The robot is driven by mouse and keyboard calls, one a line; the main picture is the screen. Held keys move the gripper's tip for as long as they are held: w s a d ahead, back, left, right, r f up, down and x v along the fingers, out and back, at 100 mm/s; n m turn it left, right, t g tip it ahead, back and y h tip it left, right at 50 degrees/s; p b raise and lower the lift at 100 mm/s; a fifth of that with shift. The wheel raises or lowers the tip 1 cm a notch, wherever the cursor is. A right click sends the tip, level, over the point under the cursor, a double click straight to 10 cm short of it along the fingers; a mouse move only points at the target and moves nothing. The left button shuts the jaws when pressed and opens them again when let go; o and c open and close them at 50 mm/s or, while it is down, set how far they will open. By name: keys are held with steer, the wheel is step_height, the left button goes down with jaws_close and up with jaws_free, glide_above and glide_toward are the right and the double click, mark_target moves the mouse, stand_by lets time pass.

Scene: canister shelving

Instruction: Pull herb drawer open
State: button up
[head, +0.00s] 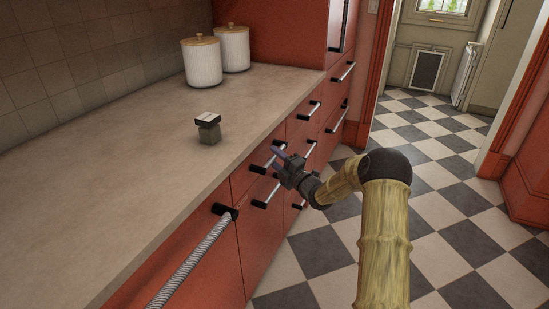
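Red drawer fronts with black-ended metal bar handles run along the cabinet under the counter. No label shows which one is the herb drawer. My gripper (279,160) is at the upper drawer (246,177) nearest the middle of the picture, with its purple-tinted fingertips at that drawer's bar handle (266,159). The gripper overlaps part of the handle, and I cannot tell whether the fingers touch it or close around it. This drawer front looks flush with the cabinet.
More handles lie below and beyond my gripper. The checkered floor (440,215) to the right is clear, leading to a doorway.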

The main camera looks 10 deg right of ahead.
steer(key=shift+w+a+r, duration=0.1)
steer(key=shift+w+a, duration=0.05)
steer(key=shift+w, duration=0.15)
jaws_close()
